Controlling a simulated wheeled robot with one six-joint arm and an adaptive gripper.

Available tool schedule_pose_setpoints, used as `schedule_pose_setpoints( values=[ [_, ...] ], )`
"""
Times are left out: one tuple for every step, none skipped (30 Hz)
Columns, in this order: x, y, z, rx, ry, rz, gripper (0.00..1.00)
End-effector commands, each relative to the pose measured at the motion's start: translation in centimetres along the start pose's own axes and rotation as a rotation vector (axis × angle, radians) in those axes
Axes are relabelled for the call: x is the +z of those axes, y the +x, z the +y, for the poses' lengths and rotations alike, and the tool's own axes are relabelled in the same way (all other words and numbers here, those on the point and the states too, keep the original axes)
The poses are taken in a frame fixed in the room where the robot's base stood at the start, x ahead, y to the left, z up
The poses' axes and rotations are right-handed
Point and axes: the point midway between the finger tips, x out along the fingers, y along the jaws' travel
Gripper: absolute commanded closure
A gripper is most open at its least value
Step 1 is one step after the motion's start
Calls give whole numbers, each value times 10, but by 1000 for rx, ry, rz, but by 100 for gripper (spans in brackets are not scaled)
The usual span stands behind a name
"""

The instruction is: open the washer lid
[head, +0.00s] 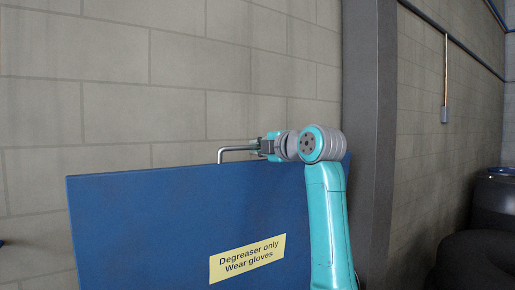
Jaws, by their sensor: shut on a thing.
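The washer lid (140,225) is a large blue panel with a yellow label (247,259) reading "Degreaser only, Wear gloves". It stands raised and faces me, and its lower part runs out of the picture. A grey bar handle (222,154) rises at its top edge and bends to the right. My gripper (263,147) is at the right end of the visible part of the handle and is shut on it. My gripper and wrist hide the rest of the handle. The washer's body is not in view.
A block wall (170,70) stands behind the lid. A grey column (369,120) rises just right of the lid and my arm. A dark barrel (497,205) and black tyre-like shapes (475,262) stand at the lower right.

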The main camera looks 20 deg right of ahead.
Motion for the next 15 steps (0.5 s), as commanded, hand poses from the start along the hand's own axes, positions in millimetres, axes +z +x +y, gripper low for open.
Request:
schedule_pose_setpoints(
  values=[
    [1,-5,-3,7,1,-1,100],
    [1,-9,-4,14,1,-1,100],
    [2,-15,-5,26,1,-2,100],
    [2,-20,-7,35,1,-2,100],
    [2,-26,-9,44,2,-3,100],
    [2,-34,-10,58,1,-3,100],
    [2,-40,-12,68,1,-3,100],
    [2,-46,-14,78,1,-3,100],
    [2,-54,-17,92,1,-3,100],
    [2,-60,-19,102,1,-3,100],
    [2,-66,-20,113,1,-3,100],
    [3,-73,-23,125,2,-3,100],
    [2,-78,-25,135,2,-3,100],
    [2,-83,-27,143,2,-3,100],
    [2,-89,-29,153,2,-3,100]
  ],
)
